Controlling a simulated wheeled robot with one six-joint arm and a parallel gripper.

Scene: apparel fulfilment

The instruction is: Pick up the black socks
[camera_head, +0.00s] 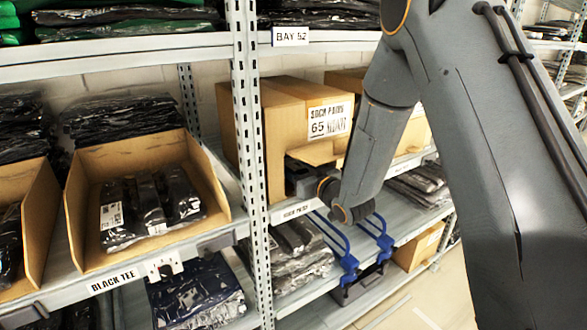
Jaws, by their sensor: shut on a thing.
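An open brown carton (285,125) labelled for sock pairs stands on the middle shelf, behind and to the right of the perforated post. My arm comes down from the upper right, and my gripper (301,178) is at the carton's low front opening. The gripper shows only as a small dark shape, and its fingertips are hidden. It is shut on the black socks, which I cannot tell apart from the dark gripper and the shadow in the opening.
A perforated upright post (247,120) stands just left of the carton. An open bin (212,185) of bagged black tees is left of it. Blue bars (340,262) stand below my wrist. Floor shows at lower right.

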